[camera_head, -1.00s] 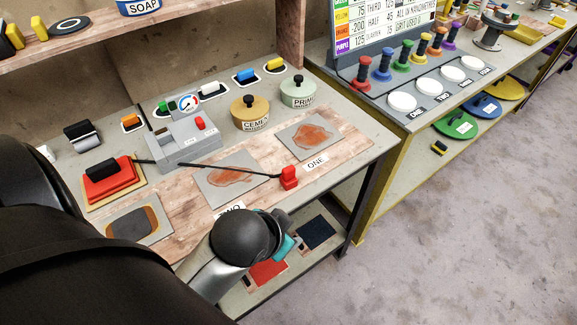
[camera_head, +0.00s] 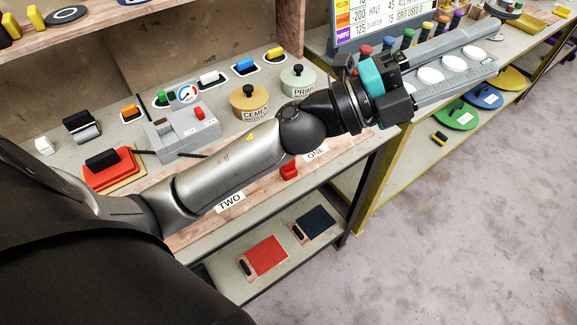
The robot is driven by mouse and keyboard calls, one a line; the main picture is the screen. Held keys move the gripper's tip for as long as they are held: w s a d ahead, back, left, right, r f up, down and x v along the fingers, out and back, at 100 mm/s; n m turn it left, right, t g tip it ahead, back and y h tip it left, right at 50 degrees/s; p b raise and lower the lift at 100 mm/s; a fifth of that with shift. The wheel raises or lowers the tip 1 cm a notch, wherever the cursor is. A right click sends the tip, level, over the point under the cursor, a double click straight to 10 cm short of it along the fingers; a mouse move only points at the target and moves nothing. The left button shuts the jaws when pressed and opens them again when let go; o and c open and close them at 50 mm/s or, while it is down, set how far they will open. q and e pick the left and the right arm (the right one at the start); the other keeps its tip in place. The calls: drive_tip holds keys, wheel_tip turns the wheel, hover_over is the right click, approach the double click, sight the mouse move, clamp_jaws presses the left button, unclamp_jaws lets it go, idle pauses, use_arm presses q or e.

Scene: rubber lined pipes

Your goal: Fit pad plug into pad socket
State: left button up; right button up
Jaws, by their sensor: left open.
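A red plug-shaped piece (camera_head: 289,170), which looks like the pad plug, rests on the bench beside the ONE label. Part of its black cable (camera_head: 192,155) shows by the grey gauge box (camera_head: 183,127); my left arm hides the rest. The red pad (camera_head: 112,174) with a black handle sits at the bench's left. I cannot tell which opening is the pad socket. My left gripper (camera_head: 494,47) is open and empty, its two long fingers reaching right over the second bench, well past the plug. My right gripper is not in view.
A tan pot (camera_head: 250,104) and a pale green pot (camera_head: 299,82) stand behind my left arm. White discs (camera_head: 430,76) and coloured handles are beneath and behind the fingers. Red and dark panels (camera_head: 264,256) lie on the lower shelf.

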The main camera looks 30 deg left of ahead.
use_arm(q)
drive_tip(key=s+d+f+m+g+h, duration=0.2)
drive_tip(key=s+d+m+g, duration=0.15)
drive_tip(key=m+g, duration=0.45)
drive_tip(key=m+g+y, duration=0.5)
drive_tip(key=g+y, duration=0.1)
drive_tip(key=y, duration=1.5)
hover_over(288, 166)
drive_tip(key=w, duration=0.1)
wheel_tip(288, 166, down, 15)
drive_tip(key=f, duration=0.5)
drive_tip(key=f+b, duration=0.1)
drive_tip(key=f, duration=0.8)
drive_tip(key=shift+a+f+b, duration=0.25)
drive_tip(key=shift+f+b, duration=0.05)
drive_tip(key=shift+f, duration=0.1)
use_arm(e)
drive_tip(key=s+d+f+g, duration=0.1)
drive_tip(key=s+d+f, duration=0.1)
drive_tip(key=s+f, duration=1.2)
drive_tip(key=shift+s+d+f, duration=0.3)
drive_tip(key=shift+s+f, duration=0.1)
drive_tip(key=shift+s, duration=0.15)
use_arm(q)
drive_tip(key=shift+r, duration=0.1)
clamp_jaws()
